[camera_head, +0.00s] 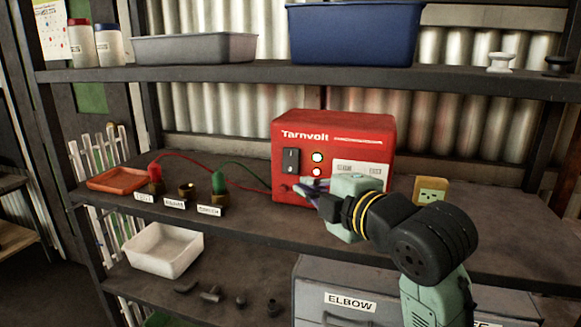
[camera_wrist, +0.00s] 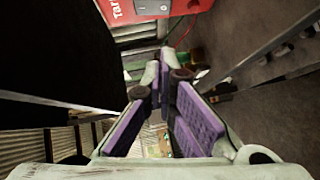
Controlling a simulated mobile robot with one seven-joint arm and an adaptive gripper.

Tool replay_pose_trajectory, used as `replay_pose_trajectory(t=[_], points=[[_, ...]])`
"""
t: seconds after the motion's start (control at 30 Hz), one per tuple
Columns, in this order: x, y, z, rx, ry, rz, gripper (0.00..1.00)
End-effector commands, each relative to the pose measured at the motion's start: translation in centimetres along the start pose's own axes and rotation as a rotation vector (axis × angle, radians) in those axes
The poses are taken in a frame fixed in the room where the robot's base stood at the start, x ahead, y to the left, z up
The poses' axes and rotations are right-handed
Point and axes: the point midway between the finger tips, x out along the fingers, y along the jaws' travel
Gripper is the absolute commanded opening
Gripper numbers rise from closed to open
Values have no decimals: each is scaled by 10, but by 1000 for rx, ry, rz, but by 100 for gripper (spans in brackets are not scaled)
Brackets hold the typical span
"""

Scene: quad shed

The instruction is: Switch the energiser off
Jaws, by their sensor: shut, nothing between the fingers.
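The red energiser box marked Tarnvolt (camera_head: 335,127) stands on the middle shelf. On its front are a dark rocker switch (camera_head: 291,161) and two lit round lamps (camera_head: 317,165). Which way the rocker is set is too small to tell. My gripper (camera_head: 308,189) is in front of the box's lower front, below and right of the switch; contact with the box cannot be told. In the wrist view, the purple-padded fingers of my gripper (camera_wrist: 165,68) come together at the tips with nothing between them. The energiser (camera_wrist: 119,10) and its grey switch area (camera_wrist: 152,6) show at the top edge.
Red and green wires run left from the box to a red terminal (camera_head: 155,172) and a green terminal (camera_head: 218,183). An orange tray (camera_head: 115,180) is at left. A yellowish socket block (camera_head: 431,190) stands right of my wrist. The upper shelf (camera_head: 240,75) overhangs behind.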

Motion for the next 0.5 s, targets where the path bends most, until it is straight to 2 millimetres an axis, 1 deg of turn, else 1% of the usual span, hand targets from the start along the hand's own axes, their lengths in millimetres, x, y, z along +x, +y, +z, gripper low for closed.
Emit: replay_pose_trajectory(t=[0.17,0.27,0.37,0.5], points=[[2,0,0,2,1,1,0],[10,1,0,4,2,0,0],[25,1,-1,5,3,-1,0],[54,2,-2,5,4,-3,0]])
